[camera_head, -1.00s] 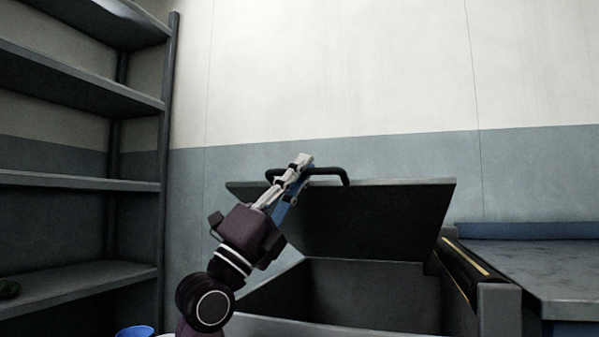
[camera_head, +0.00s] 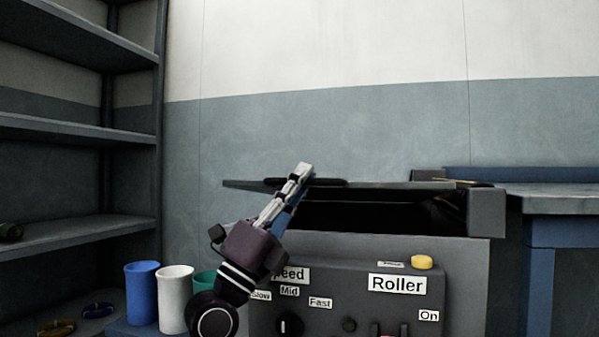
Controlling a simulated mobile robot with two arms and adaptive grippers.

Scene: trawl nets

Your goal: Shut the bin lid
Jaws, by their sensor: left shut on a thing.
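The bin (camera_head: 475,255) is a dark grey box with a lid (camera_head: 400,186) hinged at the back. The lid is tilted only slightly up, and a dark gap shows between it and the bin's rim. A black bar handle (camera_head: 335,182) sits along the lid. My left gripper (camera_head: 303,172) reaches up from the lower left and is shut on the handle. Its fingers hide the middle of the handle. My right gripper is not in view.
A control panel labelled Roller (camera_head: 397,284), with a yellow button (camera_head: 421,262), stands in front of the bin. Blue (camera_head: 142,298) and white (camera_head: 174,299) cups stand at lower left by grey shelves (camera_head: 75,235). A blue-legged table (camera_head: 560,200) is at right.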

